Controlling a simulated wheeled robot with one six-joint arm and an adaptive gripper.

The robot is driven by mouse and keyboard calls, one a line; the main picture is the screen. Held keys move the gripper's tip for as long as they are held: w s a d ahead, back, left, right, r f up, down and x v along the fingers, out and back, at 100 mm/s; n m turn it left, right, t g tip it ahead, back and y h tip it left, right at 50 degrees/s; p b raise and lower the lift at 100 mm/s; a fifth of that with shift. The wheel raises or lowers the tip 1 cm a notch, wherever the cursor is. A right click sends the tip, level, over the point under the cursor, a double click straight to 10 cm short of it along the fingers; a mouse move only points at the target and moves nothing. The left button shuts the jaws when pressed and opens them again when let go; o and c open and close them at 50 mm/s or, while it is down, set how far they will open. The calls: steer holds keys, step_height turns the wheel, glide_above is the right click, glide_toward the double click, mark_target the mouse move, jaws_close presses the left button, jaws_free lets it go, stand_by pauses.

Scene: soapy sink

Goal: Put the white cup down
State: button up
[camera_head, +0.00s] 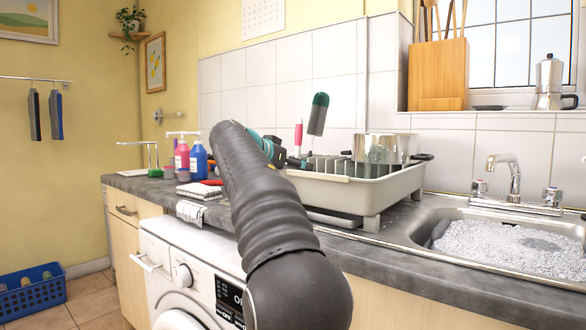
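I cannot make out a white cup in this view. My dark ribbed arm rises through the middle of the picture and covers part of the counter and dish rack. A teal and black part that seems to be my gripper (275,152) shows just right of the arm, at the left end of the dish rack (352,190). Its fingertips are too small and too hidden to tell whether they are open or shut, or whether they hold anything.
The rack holds shiny metal pots (375,148) and upright brushes. Red and blue bottles (198,160) and folded cloths (199,190) stand left on the grey counter (150,188). A foamy sink (510,245) is at right. A washing machine (190,265) is below.

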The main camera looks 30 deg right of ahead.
steer(key=shift+f, duration=0.1)
steer(key=o, duration=1.4)
steer(key=shift+o, duration=0.2)
steer(key=shift+r, duration=0.25)
steer(key=v, duration=1.2)
steer(key=shift+f, duration=0.15)
